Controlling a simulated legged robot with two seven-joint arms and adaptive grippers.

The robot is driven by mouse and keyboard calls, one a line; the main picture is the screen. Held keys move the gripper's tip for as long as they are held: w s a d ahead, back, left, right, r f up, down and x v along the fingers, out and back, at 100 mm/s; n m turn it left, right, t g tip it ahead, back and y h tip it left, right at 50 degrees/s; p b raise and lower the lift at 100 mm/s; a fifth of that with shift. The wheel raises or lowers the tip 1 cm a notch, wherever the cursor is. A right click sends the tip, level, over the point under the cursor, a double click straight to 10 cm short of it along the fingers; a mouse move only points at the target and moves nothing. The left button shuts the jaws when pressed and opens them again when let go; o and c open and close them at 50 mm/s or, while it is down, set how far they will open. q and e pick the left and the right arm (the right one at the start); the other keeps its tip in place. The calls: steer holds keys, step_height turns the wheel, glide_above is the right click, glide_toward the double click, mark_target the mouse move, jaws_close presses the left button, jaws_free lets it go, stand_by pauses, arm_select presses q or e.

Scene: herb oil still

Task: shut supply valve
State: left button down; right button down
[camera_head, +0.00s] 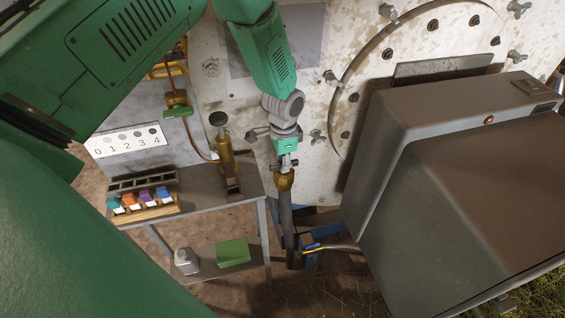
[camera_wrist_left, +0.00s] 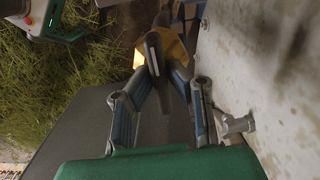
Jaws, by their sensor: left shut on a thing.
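The supply valve appears as a brass body (camera_head: 285,181) on an upright grey pipe (camera_head: 287,222), in front of the pale still wall. My left gripper (camera_head: 286,163) reaches down from above to the top of this valve. In the left wrist view my left gripper's fingers (camera_wrist_left: 164,72) are closed together on a dark flat lever (camera_wrist_left: 153,54), the valve handle. The brass body (camera_wrist_left: 177,52) shows behind the fingers. The fingers hide part of the handle, and its exact angle is hard to tell. My right gripper is not in view.
A large grey box (camera_head: 455,190) stands close on the right. On the left is a metal table (camera_head: 215,189) with a brass pump-like piece (camera_head: 227,160) and coloured blocks (camera_head: 142,199). A green-handled valve (camera_head: 178,112) sits on copper tubing. Wall clamps (camera_head: 333,78) stick out nearby.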

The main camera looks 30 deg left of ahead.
arm_select(q)
steer(key=shift+w+d+r, duration=0.15)
steer(key=shift+w, duration=0.15)
steer(key=c, duration=1.8)
jaws_free()
steer(key=shift+o, duration=1.1)
step_height(320, 180, up, 12)
steer(key=shift+d, duration=0.15)
steer(key=shift+w+f, duration=0.1)
steer(key=shift+f, duration=0.1)
